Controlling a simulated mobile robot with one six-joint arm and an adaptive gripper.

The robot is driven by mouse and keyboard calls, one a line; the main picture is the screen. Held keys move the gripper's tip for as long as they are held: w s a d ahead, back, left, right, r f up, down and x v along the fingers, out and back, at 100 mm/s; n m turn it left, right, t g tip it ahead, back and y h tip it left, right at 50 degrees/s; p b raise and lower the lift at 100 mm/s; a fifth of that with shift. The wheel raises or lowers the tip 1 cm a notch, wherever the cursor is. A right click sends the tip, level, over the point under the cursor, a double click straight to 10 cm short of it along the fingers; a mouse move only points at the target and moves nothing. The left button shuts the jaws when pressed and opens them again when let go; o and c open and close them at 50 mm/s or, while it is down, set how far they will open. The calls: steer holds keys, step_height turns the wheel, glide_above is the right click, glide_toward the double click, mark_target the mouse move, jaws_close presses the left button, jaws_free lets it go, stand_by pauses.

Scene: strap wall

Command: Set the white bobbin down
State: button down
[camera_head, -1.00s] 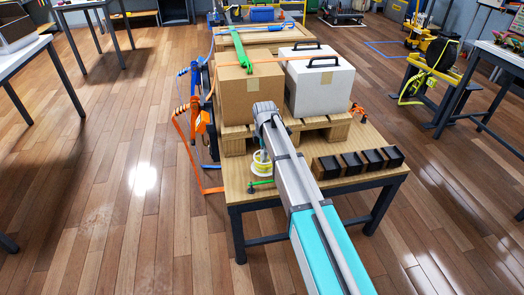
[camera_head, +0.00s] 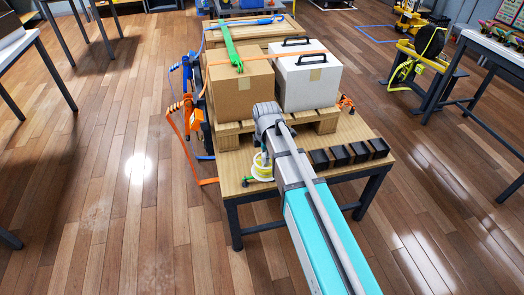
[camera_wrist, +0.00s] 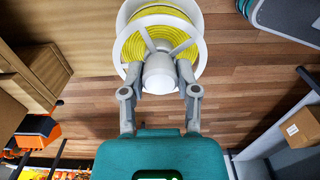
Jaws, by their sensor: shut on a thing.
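The white bobbin (camera_wrist: 160,42), wound with yellow strap, fills the top middle of the wrist view. My gripper (camera_wrist: 159,76) is shut on it, with one finger on each side of its pale hub. In the head view the bobbin (camera_head: 263,167) shows just left of my arm, over the near left part of the wooden table (camera_head: 238,160). My arm partly covers it there and hides the gripper fingers. I cannot tell whether the bobbin touches the tabletop.
A cardboard box (camera_head: 238,92) and a white case (camera_head: 308,82) stand on a pallet (camera_head: 328,123) at the table's back. Several black blocks (camera_head: 340,155) line the near right side. A green piece (camera_head: 246,182) lies near the bobbin. Orange straps (camera_head: 188,140) hang off the left.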

steer(key=shift+s+r, duration=0.1)
stand_by(0.7)
step_height(320, 180, up, 15)
steer(key=p, duration=1.5)
